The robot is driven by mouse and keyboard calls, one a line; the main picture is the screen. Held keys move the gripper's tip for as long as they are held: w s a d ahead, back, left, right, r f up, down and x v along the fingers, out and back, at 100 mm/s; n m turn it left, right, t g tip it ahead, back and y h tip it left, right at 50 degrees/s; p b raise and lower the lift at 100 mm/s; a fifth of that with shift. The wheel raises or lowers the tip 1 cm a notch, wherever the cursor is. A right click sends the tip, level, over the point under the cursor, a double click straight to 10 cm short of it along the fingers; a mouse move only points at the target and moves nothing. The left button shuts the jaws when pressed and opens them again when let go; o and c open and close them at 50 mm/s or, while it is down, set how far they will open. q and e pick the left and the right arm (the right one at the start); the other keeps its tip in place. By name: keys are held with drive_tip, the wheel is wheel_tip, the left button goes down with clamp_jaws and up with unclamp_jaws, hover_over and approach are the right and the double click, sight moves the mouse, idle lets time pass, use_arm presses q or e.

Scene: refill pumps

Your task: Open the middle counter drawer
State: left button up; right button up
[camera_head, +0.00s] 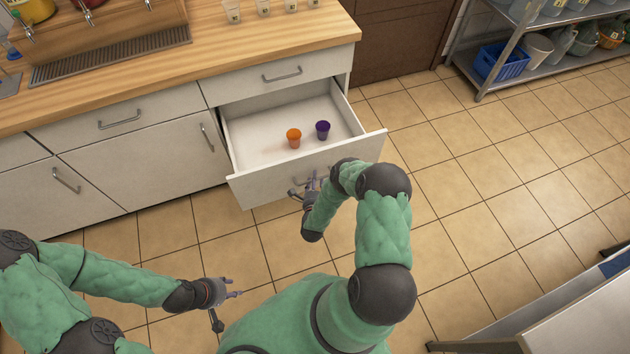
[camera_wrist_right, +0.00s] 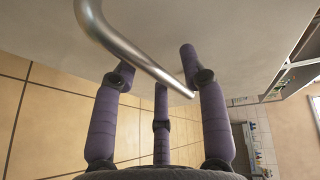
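The middle counter drawer (camera_head: 254,147) is pulled out below a top drawer, its white inside showing. Its metal handle (camera_head: 308,178) is partly hidden by my right gripper (camera_head: 305,190) in the head view. In the right wrist view the curved handle (camera_wrist_right: 128,45) runs across the fingers of my right gripper (camera_wrist_right: 160,95). These fingers are spread apart and not closed around the bar; contact is unclear. My left gripper (camera_head: 228,297) is open and empty over the floor, away from the drawer.
An orange cup (camera_head: 293,138) and a purple cup (camera_head: 322,130) stand inside the drawer. The wooden counter (camera_head: 230,60) holds small cups and a dispenser stand. A metal shelf (camera_head: 480,80) is at upper right; a white table (camera_head: 590,325) is at lower right. Tiled floor between is clear.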

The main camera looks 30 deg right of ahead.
drive_tip(key=v, duration=1.2)
drive_tip(key=shift+r, duration=0.1)
drive_tip(key=w+a+n+g+y, duration=0.3)
drive_tip(key=a+n+g+y, duration=0.2)
drive_tip(key=a+n+y, duration=0.55)
drive_tip(key=s+a+r+n+g+y, duration=0.1)
drive_tip(key=s+a+r+n+g, duration=0.2)
drive_tip(key=s, duration=0.4)
drive_tip(key=s+a+r+n+g+y, duration=0.2)
drive_tip(key=s+a+r+n+g, duration=0.2)
drive_tip(key=s+n, duration=0.4)
drive_tip(key=shift+s+a+r+g, duration=0.2)
drive_tip(key=shift+a+r+g, duration=0.1)
drive_tip(key=shift+a+r, duration=0.45)
drive_tip(key=shift+f+n, duration=0.1)
drive_tip(key=shift+n, duration=0.15)
